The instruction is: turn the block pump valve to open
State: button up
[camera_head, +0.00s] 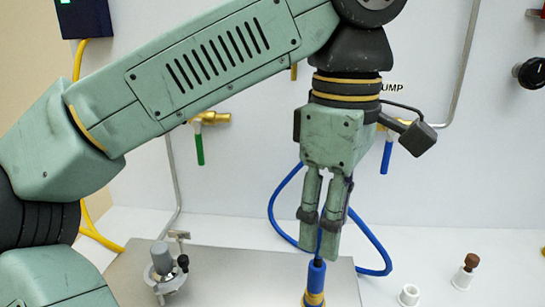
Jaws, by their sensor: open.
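A valve with a blue lever (386,157) is on the white back wall, just right of my gripper and below a partly hidden label (391,87) reading "UMP". The lever hangs down; its brass body is mostly hidden behind my gripper. Another valve has a green lever (199,149) hanging down and a brass body (214,118), left of my gripper. I cannot tell for certain which is the block pump valve. My gripper (318,249) points down, open and empty, with its fingers a small gap apart. Its tips appear just above a blue-and-yellow fitting (316,282); contact is unclear.
A blue hose (371,243) loops behind my gripper. A metal plate (235,275) carries a small clamp-like device (165,270) at left. A white cup (409,295) and a brown-topped piece (468,268) stand at right. A black knob (530,73) is on the wall at right.

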aim_at(384, 169)
jog(key=k, duration=0.9)
